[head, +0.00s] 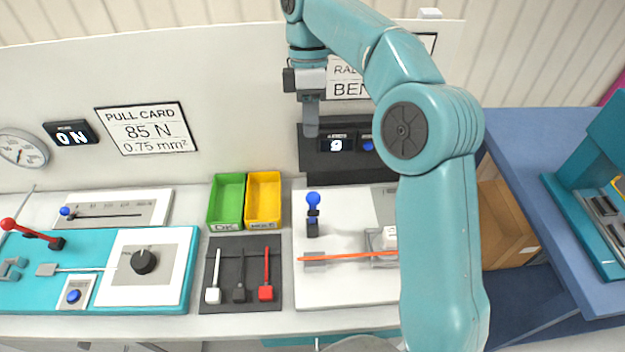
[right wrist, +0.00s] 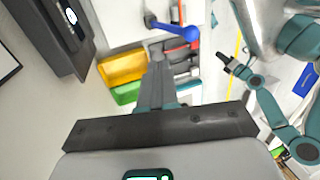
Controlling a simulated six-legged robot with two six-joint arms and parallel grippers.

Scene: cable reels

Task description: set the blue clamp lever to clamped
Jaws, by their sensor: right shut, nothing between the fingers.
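The blue clamp lever (head: 313,203) stands upright on the white fixture plate (head: 342,222), its blue knob at the top and a dark base below. In the right wrist view, the blue lever (right wrist: 180,30) shows beyond the fingers and to their right. My right gripper (head: 311,128) points down, shut and empty, above and behind the lever in the head view, apart from it. In the right wrist view its fingers (right wrist: 157,80) are together. My left gripper (right wrist: 228,62) seems to show small at the right of the wrist view; its jaws are unclear.
An orange cable (head: 340,256) lies across the fixture plate. A green bin (head: 227,203) and a yellow bin (head: 263,200) stand left of it, behind several small levers on a dark panel (head: 243,290). A dark display box (head: 325,165) stands behind the lever.

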